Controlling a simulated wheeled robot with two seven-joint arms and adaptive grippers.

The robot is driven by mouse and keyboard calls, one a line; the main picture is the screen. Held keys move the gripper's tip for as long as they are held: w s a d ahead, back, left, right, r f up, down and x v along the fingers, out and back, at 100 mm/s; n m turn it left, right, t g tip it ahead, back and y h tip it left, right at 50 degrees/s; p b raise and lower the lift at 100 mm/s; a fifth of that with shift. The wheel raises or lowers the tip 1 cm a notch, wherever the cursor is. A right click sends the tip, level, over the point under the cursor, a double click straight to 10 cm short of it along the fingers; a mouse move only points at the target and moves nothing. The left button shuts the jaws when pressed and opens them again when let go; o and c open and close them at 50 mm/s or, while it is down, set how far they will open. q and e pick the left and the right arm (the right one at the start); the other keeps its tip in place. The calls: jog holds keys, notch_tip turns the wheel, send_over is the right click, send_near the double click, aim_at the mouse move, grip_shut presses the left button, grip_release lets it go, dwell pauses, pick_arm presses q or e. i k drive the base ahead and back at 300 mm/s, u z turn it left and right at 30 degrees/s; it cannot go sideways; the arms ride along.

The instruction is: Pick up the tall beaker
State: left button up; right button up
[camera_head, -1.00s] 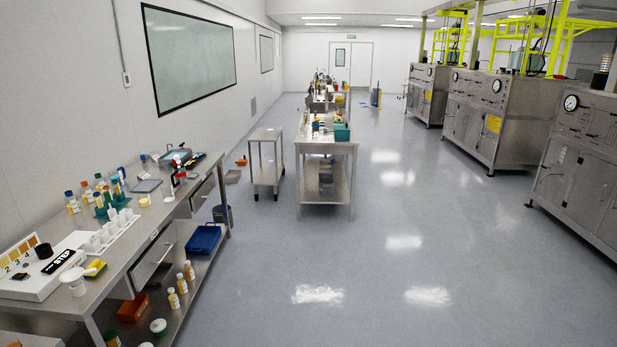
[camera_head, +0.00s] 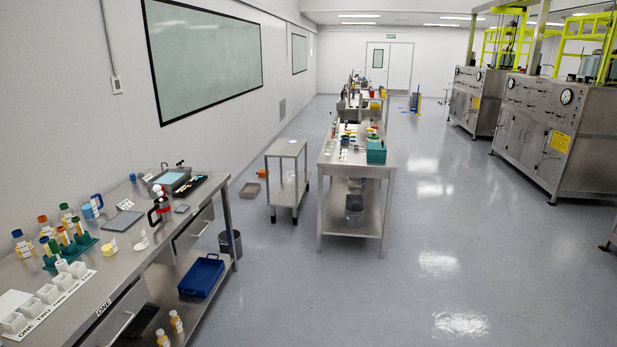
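I cannot pick out a tall beaker with certainty. On the steel bench (camera_head: 185,219) at the left, a small clear vessel with a white label (camera_head: 141,240) stands near the front edge, but its height is hard to judge. A blue-handled, jug-like container (camera_head: 92,207) stands farther back on the same bench. Neither of my grippers is in view.
The left bench also holds capped bottles (camera_head: 68,215), a white numbered holder (camera_head: 40,305) and a red-topped black item (camera_head: 160,206). A small steel cart (camera_head: 286,150) and central table (camera_head: 355,170) stand ahead. Floor (camera_head: 430,250) to the right is clear.

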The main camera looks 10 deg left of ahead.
aim_at(137, 234)
jog(key=u, duration=0.4)
jog(key=i, duration=1.8)
jog(key=u, duration=1.7)
jog(key=i, duration=1.3)
jog(key=u, duration=0.75)
